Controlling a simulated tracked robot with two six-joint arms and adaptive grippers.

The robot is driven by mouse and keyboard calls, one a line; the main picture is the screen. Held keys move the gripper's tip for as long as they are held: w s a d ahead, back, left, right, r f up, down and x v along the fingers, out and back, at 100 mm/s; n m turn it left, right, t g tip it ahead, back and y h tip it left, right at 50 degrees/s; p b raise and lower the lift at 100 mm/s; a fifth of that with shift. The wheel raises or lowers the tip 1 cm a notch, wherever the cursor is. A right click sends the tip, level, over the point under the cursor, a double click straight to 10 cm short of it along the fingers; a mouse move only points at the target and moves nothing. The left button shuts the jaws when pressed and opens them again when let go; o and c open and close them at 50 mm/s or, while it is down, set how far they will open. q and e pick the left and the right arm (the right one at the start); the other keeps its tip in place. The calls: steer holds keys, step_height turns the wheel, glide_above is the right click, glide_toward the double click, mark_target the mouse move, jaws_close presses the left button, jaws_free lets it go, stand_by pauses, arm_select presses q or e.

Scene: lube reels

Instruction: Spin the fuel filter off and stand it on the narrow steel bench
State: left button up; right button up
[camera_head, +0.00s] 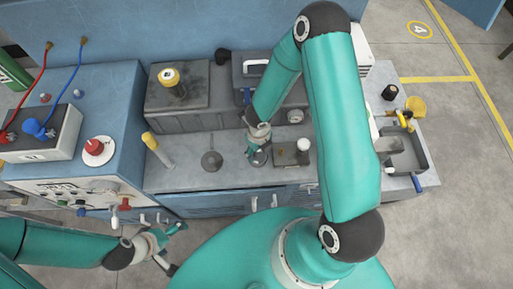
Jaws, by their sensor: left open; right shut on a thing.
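My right gripper (258,150) points down over the steel-topped bench (190,180) in the middle of the view. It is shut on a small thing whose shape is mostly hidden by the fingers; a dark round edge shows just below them. I cannot tell for sure whether this is the fuel filter. My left gripper (168,244) is open and empty, low at the left in front of the bench. A yellow-topped round part (169,77) sits on a dark grey block (190,97) at the back of the bench.
On the bench stand a grey disc with a post (211,160), a yellow-capped tube (154,145) and a plate with a white knob (303,145). A blue cabinet with a red knob (94,147) is at left. A grey tray (405,158) is at right.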

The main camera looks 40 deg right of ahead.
steer(key=shift+f+n, duration=0.15)
steer(key=shift+n, duration=0.35)
steer(key=o, duration=1.3)
steer(key=shift+w, duration=0.1)
steer(key=shift+o, duration=0.4)
